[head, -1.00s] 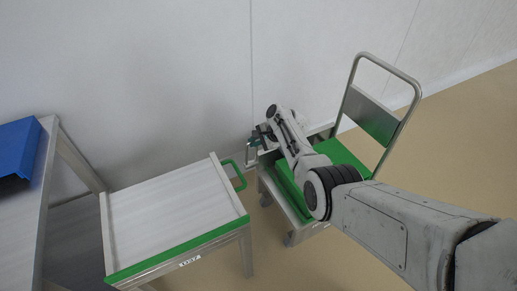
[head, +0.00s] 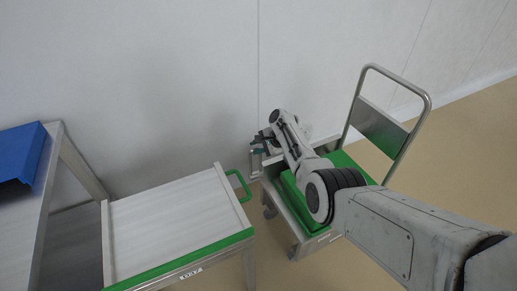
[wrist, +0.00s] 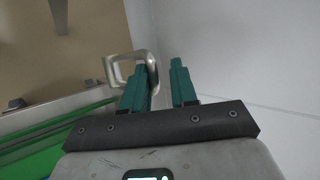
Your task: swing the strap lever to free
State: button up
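A bare metal loop (wrist: 112,70), apparently the strap lever, stands at the end of the trolley in the wrist view. In the head view a small metal upright (head: 254,165) shows there at the trolley's left end, partly hidden by my gripper (head: 263,144). In the wrist view my gripper (wrist: 160,70) is open, with its two teal fingers apart. The left finger overlaps the loop, and the loop's right bar shows between the fingers. I cannot tell whether finger and loop touch. No strap can be made out.
The trolley (head: 285,212) has a green top and a tall push handle (head: 427,103) at right. A steel table (head: 170,215) with a green handle (head: 238,187) stands left of it. A blue item (head: 22,155) lies on a bench at far left. The wall is close behind.

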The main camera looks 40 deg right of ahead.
jog(key=shift+o, duration=1.2)
jog(key=shift+a, duration=0.15)
jog(key=shift+f, duration=0.1)
jog(key=shift+s+a, duration=0.1)
jog(key=p+v, duration=0.6)
jog(key=v, duration=0.4)
jog(key=shift+s+d+p, duration=0.2)
jog(key=shift+s+p, duration=0.05)
jog(key=shift+p, duration=0.1)
